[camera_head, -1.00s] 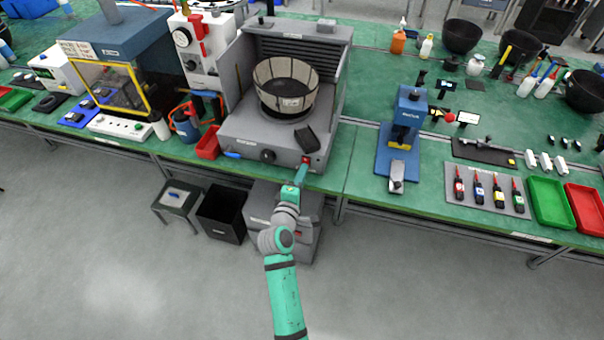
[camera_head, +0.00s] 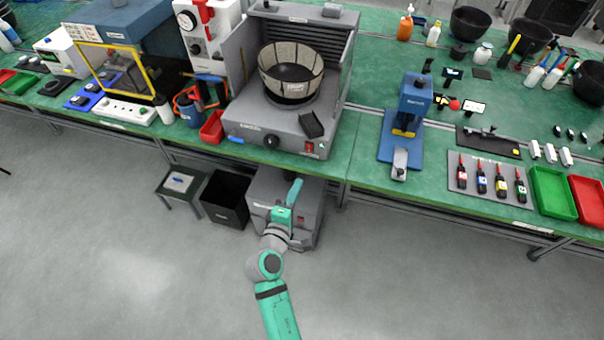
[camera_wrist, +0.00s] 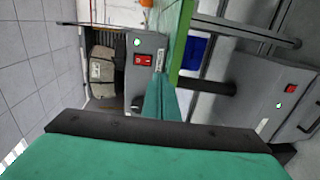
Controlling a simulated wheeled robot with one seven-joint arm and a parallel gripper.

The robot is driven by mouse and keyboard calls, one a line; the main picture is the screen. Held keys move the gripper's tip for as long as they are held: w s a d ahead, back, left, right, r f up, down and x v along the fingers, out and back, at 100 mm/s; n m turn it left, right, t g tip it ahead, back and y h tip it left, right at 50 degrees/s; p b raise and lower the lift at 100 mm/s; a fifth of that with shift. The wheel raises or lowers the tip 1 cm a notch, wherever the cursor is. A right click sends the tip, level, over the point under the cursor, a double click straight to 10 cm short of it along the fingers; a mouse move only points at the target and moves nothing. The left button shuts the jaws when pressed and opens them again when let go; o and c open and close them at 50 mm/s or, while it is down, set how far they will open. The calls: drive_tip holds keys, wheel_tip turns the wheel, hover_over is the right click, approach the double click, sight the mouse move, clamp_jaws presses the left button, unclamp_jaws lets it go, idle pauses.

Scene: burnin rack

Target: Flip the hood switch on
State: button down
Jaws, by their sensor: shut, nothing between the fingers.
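The grey hood (camera_head: 272,128) with a slatted back stands on the green bench. Its red rocker switch (camera_head: 309,147) is at the right end of the front panel, and a small light beside it looks green. In the wrist view the red switch (camera_wrist: 144,60) shows clearly, with a glowing green light (camera_wrist: 137,42) near it. My gripper (camera_head: 296,186) is shut and empty, below and in front of the bench edge, apart from the switch. Its closed teal fingers also show in the wrist view (camera_wrist: 160,95), near the switch in the picture.
A mesh bowl (camera_head: 290,72) sits on the hood. A grey floor unit (camera_head: 308,213) under the bench has its own red switch (camera_wrist: 291,88) and green light. A black bin (camera_head: 224,200) and a stool (camera_head: 178,185) stand left of it. The floor in front is clear.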

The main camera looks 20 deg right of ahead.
drive_tip(key=shift+s+a+f, duration=0.1)
drive_tip(key=shift+s+a, duration=0.35)
drive_tip(key=shift+s, duration=0.2)
drive_tip(key=shift+s+a+f, duration=0.1)
drive_tip(key=shift+s+a, duration=0.3)
drive_tip(key=shift+s, duration=0.2)
drive_tip(key=shift+a, duration=0.1)
drive_tip(key=s+a+f+m+y, duration=0.1)
drive_tip(key=s+a+f+y, duration=0.3)
drive_tip(key=s, duration=0.5)
drive_tip(key=s+a+f+m+y, duration=0.25)
drive_tip(key=s+a+f, duration=0.2)
drive_tip(key=s, duration=0.45)
drive_tip(key=s+a+r+m+y, duration=0.1)
drive_tip(key=s+r+m, duration=0.3)
drive_tip(key=s, duration=0.4)
drive_tip(key=s+a+r+m+t+y, duration=0.1)
drive_tip(key=s+a+r+m, duration=0.1)
drive_tip(key=s+r, duration=0.4)
drive_tip(key=shift+s+a+r+m+t+y, duration=0.2)
drive_tip(key=shift+s+m+t+y, duration=0.15)
drive_tip(key=shift+s+m, duration=0.7)
drive_tip(key=shift+s, duration=0.1)
